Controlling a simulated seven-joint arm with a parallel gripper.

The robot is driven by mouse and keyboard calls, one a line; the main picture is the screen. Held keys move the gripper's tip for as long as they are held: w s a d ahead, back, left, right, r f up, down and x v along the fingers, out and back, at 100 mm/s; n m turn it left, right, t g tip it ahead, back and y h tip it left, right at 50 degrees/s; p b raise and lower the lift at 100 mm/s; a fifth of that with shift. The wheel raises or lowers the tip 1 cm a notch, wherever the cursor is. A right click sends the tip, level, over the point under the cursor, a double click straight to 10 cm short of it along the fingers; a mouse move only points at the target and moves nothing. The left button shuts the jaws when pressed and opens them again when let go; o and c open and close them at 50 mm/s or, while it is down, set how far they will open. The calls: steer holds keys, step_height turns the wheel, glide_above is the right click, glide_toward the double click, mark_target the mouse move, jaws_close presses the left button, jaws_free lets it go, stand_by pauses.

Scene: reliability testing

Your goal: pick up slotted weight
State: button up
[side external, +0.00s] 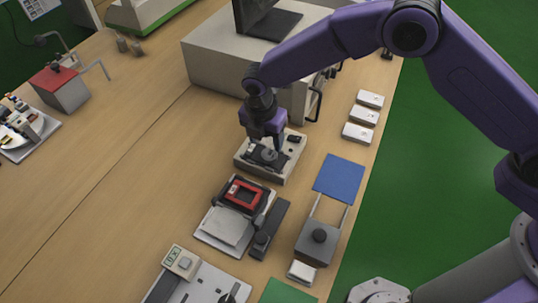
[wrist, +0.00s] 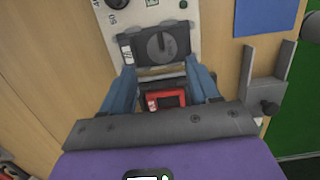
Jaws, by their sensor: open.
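A dark round disc with a slot (wrist: 162,46), which looks like the slotted weight, sits on a dark block (wrist: 187,52) on top of a pale box (side external: 285,169). In the side view it is small and partly hidden by my gripper (side external: 266,146). My gripper (wrist: 160,66) is open, pointing down over the pale box. In the wrist view its two blue fingers lie left and right of the dark block's near edge, with the disc ahead between them. Whether the fingertips touch the block cannot be told.
A red frame (side external: 232,188) sits on a black and grey device in front of the box. A blue mat (side external: 339,178) and grey stand (side external: 317,243) are to the right. White blocks (side external: 358,133) line the table's right edge. A large beige cabinet (side external: 213,66) stands behind.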

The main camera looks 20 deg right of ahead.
mark_target(269, 151)
steer(key=shift+w+d+f, duration=0.1)
steer(key=shift+d+f, duration=0.05)
steer(key=shift+f, duration=0.9)
steer(key=shift+w+d+f, duration=0.1)
steer(key=shift+d+f, duration=0.05)
steer(key=shift+f, duration=0.9)
steer(key=shift+w+d+f, duration=0.1)
steer(key=shift+d+f, duration=0.05)
steer(key=shift+f, duration=0.9)
steer(key=c, duration=0.9)
